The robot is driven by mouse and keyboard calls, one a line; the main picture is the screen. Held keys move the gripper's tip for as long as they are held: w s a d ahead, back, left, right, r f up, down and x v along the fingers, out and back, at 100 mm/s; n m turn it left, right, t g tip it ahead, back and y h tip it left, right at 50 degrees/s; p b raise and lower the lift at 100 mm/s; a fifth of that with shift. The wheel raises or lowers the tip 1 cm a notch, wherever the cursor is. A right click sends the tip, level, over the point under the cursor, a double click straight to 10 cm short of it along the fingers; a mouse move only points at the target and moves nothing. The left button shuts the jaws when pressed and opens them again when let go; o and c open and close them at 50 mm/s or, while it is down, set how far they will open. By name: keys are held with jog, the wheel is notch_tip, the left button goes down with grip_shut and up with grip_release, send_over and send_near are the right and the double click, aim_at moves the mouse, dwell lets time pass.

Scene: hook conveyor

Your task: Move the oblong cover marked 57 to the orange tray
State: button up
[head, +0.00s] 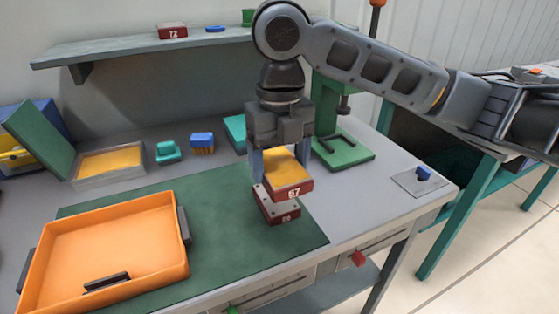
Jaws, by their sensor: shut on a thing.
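My gripper (280,160) is shut on the cover marked 57 (290,190), a red oblong block with an orange-yellow top. The cover is level in the jaws. I cannot tell whether the two touch. The orange tray (162,204) lies to the left on the green mat (225,262).
A shelf (120,53) at the back holds a red cover marked 72 (172,31) and small items. Teal (167,152) and blue (202,140) pieces stand behind the mat. A green press (345,152) stands right of my gripper. The mat between cover and tray is clear.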

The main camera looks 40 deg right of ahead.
jog(key=shift+r+p, duration=0.6)
jog(key=shift+r, duration=0.35)
jog(key=shift+w, duration=0.1)
